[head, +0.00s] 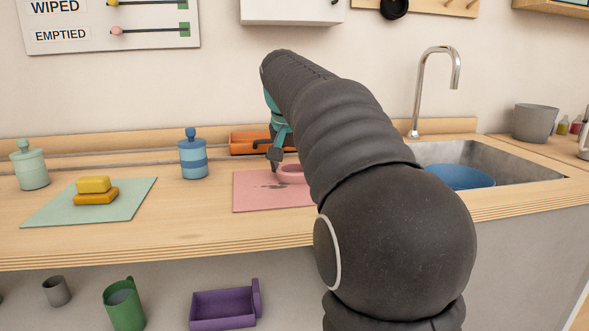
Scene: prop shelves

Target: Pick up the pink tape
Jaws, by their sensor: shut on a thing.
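The pink tape (291,173) is a pink ring on the pink mat (246,196) on the counter, partly hidden behind my arm. My gripper (276,166) is at the left edge of the tape, fingers pointing down and shut on it. My arm hides the right side of the tape and part of the gripper. I cannot tell whether the tape is lifted off the mat.
An orange tray (250,143) stands behind the gripper. A sink (500,160) with a blue bowl (460,177) lies right.

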